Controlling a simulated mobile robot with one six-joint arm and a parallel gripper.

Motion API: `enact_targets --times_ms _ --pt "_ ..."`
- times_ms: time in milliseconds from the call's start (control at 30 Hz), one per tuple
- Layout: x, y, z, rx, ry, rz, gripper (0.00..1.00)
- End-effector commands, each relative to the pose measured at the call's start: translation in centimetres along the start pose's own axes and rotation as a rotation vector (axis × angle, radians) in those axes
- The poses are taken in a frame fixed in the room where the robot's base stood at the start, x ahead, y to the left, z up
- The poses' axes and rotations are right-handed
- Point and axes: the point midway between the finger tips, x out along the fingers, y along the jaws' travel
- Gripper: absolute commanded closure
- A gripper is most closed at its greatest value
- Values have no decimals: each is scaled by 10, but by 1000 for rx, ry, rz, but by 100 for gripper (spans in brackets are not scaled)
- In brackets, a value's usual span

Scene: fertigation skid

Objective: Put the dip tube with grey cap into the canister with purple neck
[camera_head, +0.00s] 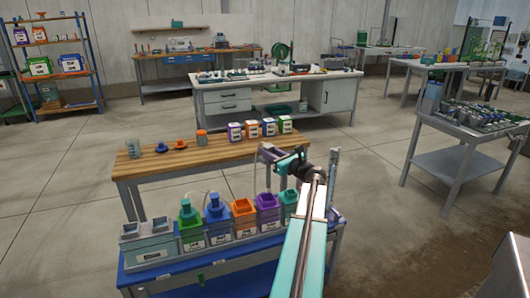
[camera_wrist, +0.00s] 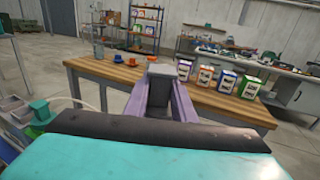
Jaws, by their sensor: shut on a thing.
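My gripper (camera_head: 268,153) is shut on the grey cap (camera_wrist: 160,72) of the dip tube, which sits between the two purplish fingers in the wrist view. In the head view the thin tube (camera_head: 268,180) appears to hang down from the gripper. The canister with purple neck (camera_head: 267,212) stands in the row on the blue skid, below the gripper in the picture. The tube's lower end shows close to the purple neck; I cannot tell whether it is above or inside it. The wrist view hides the tube and this canister.
An orange-necked canister (camera_head: 244,222) stands left of the purple one, a teal-necked one (camera_head: 289,202) right of it. Blue (camera_head: 216,222) and green (camera_head: 190,225) canisters with fittings stand further left. Behind is a wooden bench (camera_head: 225,150) with caps and several labelled containers.

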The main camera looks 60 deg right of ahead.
Motion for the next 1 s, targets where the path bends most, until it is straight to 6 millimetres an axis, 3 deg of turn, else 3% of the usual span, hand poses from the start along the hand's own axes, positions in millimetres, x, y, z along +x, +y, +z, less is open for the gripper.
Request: enact_targets --times_ms 367,1000 --pt "4 7 -12 1 0 9 100" --pt "5 8 -52 1 0 10 100"
